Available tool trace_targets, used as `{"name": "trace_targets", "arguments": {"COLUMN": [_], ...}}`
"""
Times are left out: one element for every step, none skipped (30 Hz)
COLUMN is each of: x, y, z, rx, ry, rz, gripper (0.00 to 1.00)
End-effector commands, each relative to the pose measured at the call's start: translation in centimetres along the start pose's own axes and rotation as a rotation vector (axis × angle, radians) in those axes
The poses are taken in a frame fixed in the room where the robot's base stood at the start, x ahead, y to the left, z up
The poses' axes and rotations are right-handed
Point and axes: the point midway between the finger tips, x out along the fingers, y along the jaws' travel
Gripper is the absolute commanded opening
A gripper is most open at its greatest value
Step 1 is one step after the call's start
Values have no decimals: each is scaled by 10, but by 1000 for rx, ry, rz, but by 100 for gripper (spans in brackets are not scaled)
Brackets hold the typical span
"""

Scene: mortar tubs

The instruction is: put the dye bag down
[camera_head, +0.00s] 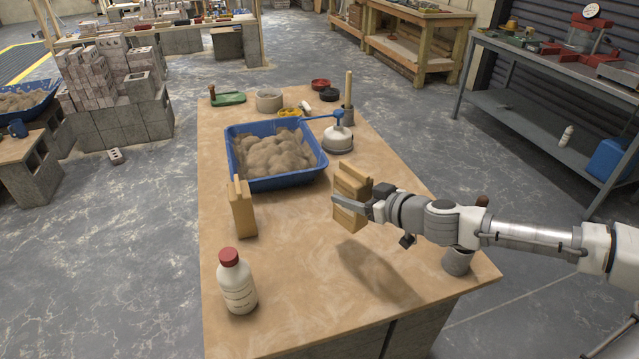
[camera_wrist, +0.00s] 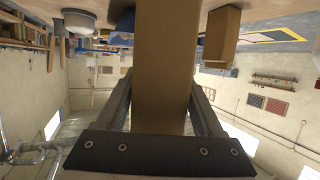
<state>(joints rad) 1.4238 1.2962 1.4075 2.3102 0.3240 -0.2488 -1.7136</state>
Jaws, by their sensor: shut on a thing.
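The dye bag, a tan block-shaped paper bag (camera_head: 351,184), is between the fingers of my gripper (camera_head: 350,204). It is upright, tilted slightly, and held above the table (camera_head: 300,265), with a shadow on the wood to its lower right. In the wrist view the bag (camera_wrist: 164,65) fills the space between the two fingers. A second similar tan bag (camera_head: 243,212) stands on the table to the left, apart from the held one. Its body also shows in the wrist view (camera_wrist: 221,38).
A blue tub (camera_head: 276,180) of sandy mix lies behind the held bag. A white bottle with red cap (camera_head: 237,285) stands front left. A grey cup (camera_head: 457,261) is near the right edge. The front middle is clear.

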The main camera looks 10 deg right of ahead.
Motion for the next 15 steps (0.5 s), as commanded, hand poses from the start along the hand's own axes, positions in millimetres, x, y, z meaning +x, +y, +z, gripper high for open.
{"name": "trace_targets", "arguments": {"x": [3,5,7,8,10,12,13,14,15,16,16,17,17,18,19], "y": [0,0,-1,0,0,0,0,0,0,0,0,0,0,0,0], "z": [7,12,18,22,26,31,34,37,40,42,44,45,46,47,50], "rx": [5,6,6,6,6,5,5,4,4,3,1,1,1,1,2], "ry": [2,2,2,3,3,3,2,2,2,2,2,2,2,2,2], "rz": [-1,-2,-2,-2,-2,-2,-1,-1,-1,0,0,0,0,0,0], "gripper": [0,0,0,0,0,0,0,0,0,0,0,0,0,0,0]}}
